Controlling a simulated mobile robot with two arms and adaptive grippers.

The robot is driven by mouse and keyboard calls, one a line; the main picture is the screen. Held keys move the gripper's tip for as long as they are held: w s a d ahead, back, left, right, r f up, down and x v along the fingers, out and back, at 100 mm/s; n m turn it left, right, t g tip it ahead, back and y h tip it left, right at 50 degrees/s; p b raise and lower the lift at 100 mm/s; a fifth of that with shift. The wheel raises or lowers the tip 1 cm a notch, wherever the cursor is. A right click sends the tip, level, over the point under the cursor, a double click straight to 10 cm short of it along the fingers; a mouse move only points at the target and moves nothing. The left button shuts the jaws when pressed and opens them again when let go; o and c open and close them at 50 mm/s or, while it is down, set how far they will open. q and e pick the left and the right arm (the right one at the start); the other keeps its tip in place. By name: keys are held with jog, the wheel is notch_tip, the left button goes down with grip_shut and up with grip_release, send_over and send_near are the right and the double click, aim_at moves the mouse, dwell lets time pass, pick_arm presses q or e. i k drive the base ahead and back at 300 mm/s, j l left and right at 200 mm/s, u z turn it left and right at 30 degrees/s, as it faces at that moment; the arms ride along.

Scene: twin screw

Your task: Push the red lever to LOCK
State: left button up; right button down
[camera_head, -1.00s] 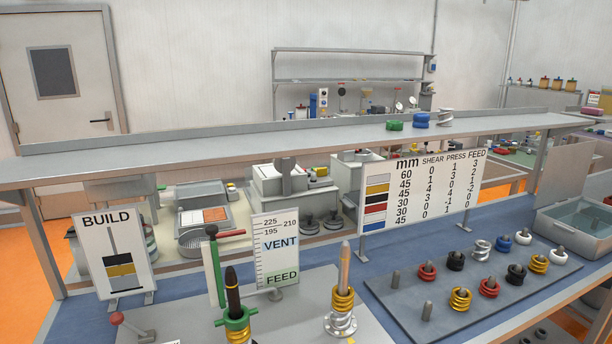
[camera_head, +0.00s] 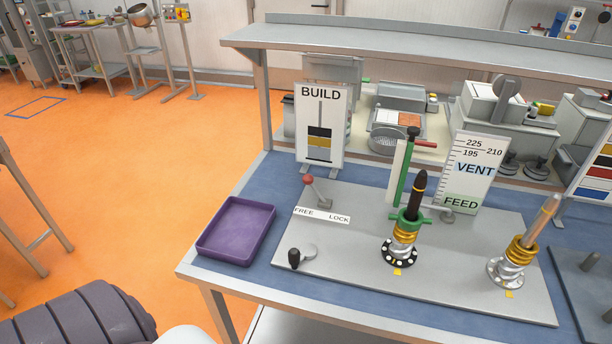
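The red lever (camera_head: 308,181) has a red ball knob on a short grey arm. It stands on the left part of the grey base plate (camera_head: 340,255), above a white label strip (camera_head: 322,216) reading FREE at the left and LOCK at the right. The knob leans to the left, toward the FREE side. Nothing touches it. Neither gripper is in view, so I cannot see whether either is open or shut.
Two screw posts with yellow rings (camera_head: 405,232) (camera_head: 520,248) stand right of the lever. A black-knobbed crank (camera_head: 295,257) is in front. A purple tray (camera_head: 204,241) lies left of the plate. BUILD (camera_head: 322,158) and VENT/FEED (camera_head: 476,170) signs stand behind.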

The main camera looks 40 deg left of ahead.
aim_at(307, 178)
jog(key=j+u, duration=0.2)
jog(key=j, duration=1.65)
